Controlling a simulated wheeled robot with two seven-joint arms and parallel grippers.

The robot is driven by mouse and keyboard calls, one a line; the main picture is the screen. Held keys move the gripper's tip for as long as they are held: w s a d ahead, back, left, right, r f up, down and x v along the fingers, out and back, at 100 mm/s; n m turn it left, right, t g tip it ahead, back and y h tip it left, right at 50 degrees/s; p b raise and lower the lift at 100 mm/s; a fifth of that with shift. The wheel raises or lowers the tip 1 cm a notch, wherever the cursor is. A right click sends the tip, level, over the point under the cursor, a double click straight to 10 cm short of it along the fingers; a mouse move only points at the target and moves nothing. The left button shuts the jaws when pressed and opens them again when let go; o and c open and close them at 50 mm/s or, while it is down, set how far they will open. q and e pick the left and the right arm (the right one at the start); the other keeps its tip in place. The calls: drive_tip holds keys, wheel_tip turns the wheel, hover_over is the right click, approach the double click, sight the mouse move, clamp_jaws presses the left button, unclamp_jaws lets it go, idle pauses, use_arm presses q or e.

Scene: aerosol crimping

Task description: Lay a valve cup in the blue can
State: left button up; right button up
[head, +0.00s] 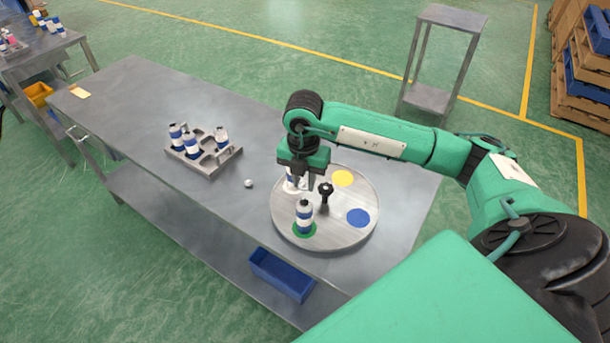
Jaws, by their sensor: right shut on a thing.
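My right gripper (303,184) points down over the back left of the round metal plate (290,239). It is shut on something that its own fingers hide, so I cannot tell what. A white can with blue (291,183) shows partly behind and left of the fingers; whether they touch it is unclear. Another can with a blue band and grey top (304,217) stands upright on the plate's green spot. No valve cup can be made out for certain; a small pale round thing (249,183) lies on the table left of the plate. My left gripper is not in view.
A black knob (325,190) stands up mid-plate. The yellow spot (343,178) and blue spot (358,217) are bare. A grey rack (211,172) with a few blue-banded cans stands to the left on the table (130,95). A blue bin (282,275) sits below.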

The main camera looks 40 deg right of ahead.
sight(305, 183)
drive_tip(key=shift+f+b, duration=0.35)
drive_tip(key=shift+f, duration=0.5)
wheel_tip(305, 183, down, 2)
drive_tip(key=shift+d+f+b, duration=0.1)
drive_tip(key=shift+f+b, duration=0.15)
drive_tip(key=shift+b, duration=0.5)
drive_tip(key=shift+f+b, duration=0.45)
drive_tip(key=shift+f, duration=0.05)
drive_tip(key=shift+b, duration=0.55)
idle(0.4)
drive_tip(key=o, duration=1.6)
drive_tip(key=shift+r, duration=0.15)
